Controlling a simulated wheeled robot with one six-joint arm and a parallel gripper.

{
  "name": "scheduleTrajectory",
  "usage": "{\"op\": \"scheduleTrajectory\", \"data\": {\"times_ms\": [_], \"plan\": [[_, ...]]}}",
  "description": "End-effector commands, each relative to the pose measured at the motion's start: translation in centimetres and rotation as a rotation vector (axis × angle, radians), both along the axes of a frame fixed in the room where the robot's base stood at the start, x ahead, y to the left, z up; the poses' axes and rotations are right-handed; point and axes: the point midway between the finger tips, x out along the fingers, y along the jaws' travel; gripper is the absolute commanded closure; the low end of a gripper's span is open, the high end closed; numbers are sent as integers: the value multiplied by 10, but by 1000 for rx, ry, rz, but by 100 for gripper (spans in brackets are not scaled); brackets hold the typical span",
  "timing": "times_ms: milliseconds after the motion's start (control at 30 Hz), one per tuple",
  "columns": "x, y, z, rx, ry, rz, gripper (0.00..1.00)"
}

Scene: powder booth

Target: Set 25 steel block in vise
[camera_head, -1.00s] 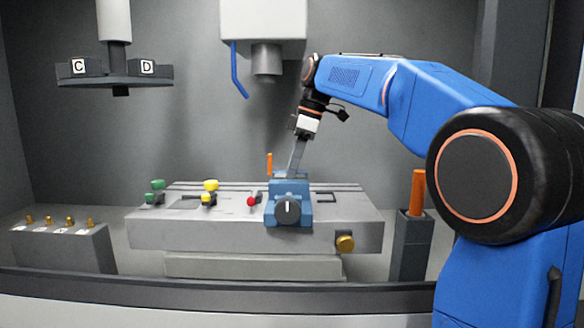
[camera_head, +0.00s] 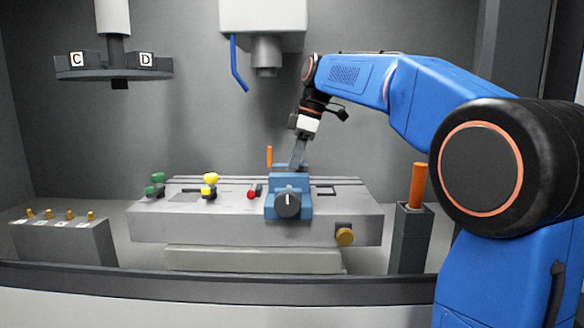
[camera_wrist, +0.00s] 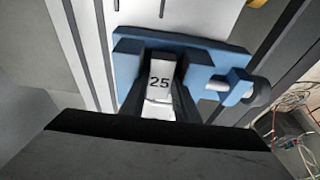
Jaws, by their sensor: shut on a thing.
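The blue vise (camera_head: 290,184) stands on the grey machine table, with a round dark knob on its front. The steel block (camera_wrist: 160,83), marked 25, shows in the wrist view between the jaws of the vise (camera_wrist: 206,60). My gripper (camera_head: 296,165) reaches down from above to the top of the vise and is shut on the block. In the head view the block is hidden by the vise and fingers. I cannot tell whether the block touches the vise floor.
The machine table (camera_head: 215,230) also carries green, yellow and red knobs (camera_head: 252,193). An orange stick (camera_head: 269,156) stands behind the vise. The spindle (camera_head: 265,52) hangs above. An orange-handled tool (camera_head: 417,185) stands in a dark holder at the right. A block with brass pegs (camera_head: 65,240) is at the left.

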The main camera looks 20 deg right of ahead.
Motion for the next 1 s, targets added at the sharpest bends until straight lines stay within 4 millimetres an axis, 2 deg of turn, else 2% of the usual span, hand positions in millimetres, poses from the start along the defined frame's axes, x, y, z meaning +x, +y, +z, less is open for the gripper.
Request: {"op": "scheduleTrajectory", "data": {"times_ms": [367, 400, 433, 467, 633, 767, 967, 1000], "plan": [[0, 0, 1, 0, -1, 0, 100], [0, 0, 1, 0, -1, 1, 63], [0, 0, 1, 0, -1, 1, 55], [0, 0, 1, 0, -1, 1, 53], [0, 0, 1, 0, 0, 0, 53], [0, -3, 9, 0, -3, 0, 53], [-3, -12, 41, -1, -8, -1, 53], [-3, -15, 49, -1, -9, -3, 50]]}}
